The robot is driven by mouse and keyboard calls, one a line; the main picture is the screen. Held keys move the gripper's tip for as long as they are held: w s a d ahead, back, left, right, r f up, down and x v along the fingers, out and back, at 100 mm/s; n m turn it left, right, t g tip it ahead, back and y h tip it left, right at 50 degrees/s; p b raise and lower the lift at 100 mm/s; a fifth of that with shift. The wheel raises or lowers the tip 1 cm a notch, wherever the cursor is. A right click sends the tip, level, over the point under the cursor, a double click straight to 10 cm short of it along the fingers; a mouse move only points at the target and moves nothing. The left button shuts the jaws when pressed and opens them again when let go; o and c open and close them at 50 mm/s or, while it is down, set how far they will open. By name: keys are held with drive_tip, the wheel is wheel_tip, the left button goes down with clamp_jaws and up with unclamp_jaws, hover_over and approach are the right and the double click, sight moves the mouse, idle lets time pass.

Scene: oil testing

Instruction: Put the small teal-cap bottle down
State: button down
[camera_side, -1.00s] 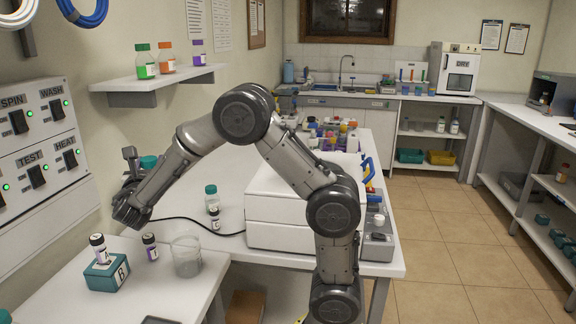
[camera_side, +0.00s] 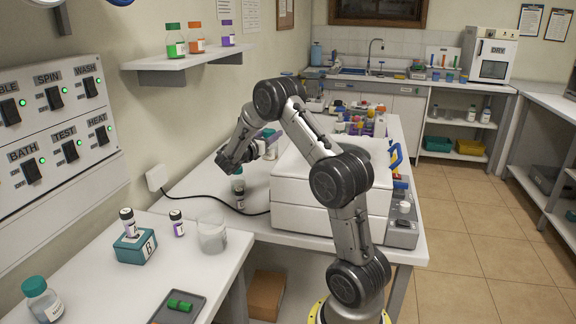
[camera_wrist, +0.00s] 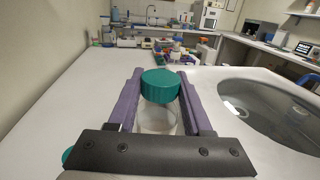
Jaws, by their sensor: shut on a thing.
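The small teal-cap bottle (camera_wrist: 158,120) is upright between the two fingers of my gripper (camera_wrist: 160,88) in the wrist view. Its cap is teal and its body is clear. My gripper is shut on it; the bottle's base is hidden. In the side view, my gripper (camera_side: 260,149) reaches toward the back over the white bench, with the held bottle (camera_side: 271,151) partly seen beyond it, left of the white machine. I cannot tell whether its base touches the bench.
Bare bench (camera_wrist: 75,100) lies left of the gripper.

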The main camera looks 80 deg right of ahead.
wheel_tip(320, 180, down, 15)
drive_tip(key=shift+f, duration=0.1)
idle(0.4)
drive_tip(key=shift+f, duration=0.15)
drive_tip(key=c, duration=0.6)
unclamp_jaws()
drive_tip(key=shift+w+a+r, duration=0.1)
drive_tip(key=shift+a+r, duration=0.1)
drive_tip(key=shift+a, duration=0.05)
drive_tip(key=a, duration=0.2)
drive_tip(key=shift+w+a, duration=0.25)
drive_tip(key=shift+a, duration=0.1)
wheel_tip(320, 180, up, 7)
drive_tip(key=shift+d+f, duration=0.1)
